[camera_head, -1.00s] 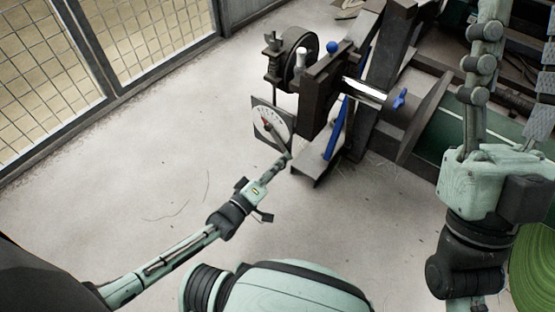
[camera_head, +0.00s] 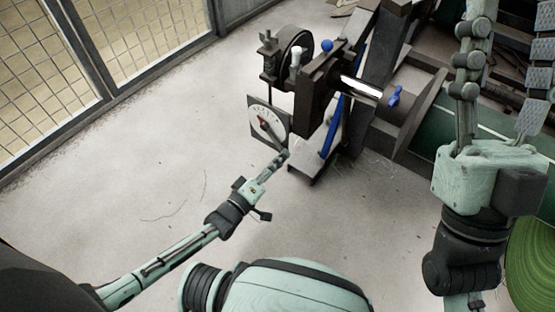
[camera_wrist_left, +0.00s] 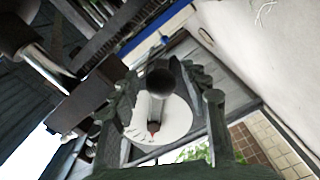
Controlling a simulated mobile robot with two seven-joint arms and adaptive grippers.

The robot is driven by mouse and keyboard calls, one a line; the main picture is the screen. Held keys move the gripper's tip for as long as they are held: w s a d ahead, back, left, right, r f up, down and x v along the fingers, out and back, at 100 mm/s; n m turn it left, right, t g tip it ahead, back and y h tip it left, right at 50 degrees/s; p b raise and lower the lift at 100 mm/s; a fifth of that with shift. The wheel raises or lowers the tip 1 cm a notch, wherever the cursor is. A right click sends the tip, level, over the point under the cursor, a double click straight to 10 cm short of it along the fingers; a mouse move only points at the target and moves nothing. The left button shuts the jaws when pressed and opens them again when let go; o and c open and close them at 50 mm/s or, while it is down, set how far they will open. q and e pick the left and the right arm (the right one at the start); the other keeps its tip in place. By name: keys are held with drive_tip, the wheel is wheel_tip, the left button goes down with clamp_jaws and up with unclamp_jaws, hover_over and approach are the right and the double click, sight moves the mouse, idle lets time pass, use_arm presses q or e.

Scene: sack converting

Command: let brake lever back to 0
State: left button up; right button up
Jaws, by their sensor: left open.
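The brake lever's white round dial (camera_head: 265,121) is on a dark square plate on the machine's near side; its marks are too small to read. The brake lever (camera_head: 277,146) runs from the dial's middle down and right towards my left gripper (camera_head: 282,157). In the left wrist view, the lever's dark round end (camera_wrist_left: 160,81) stands in front of the dial (camera_wrist_left: 176,122), between the spread fingers of my left gripper (camera_wrist_left: 162,88). The left gripper is open, and I cannot tell whether it touches the lever. My right gripper (camera_head: 475,60) is at the right, its fingertips cut off.
The machine has a wheel (camera_head: 295,55), a blue ball knob (camera_head: 327,46), a blue bar (camera_head: 333,127) and a shaft with a blue handle (camera_head: 394,96). A mesh fence (camera_head: 150,50) stands at the left. The pale floor (camera_head: 130,160) between them is clear.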

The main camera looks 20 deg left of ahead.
use_arm(q)
wheel_tip(320, 180, up, 10)
drive_tip(key=shift+r, duration=0.1)
idle(0.4)
idle(0.4)
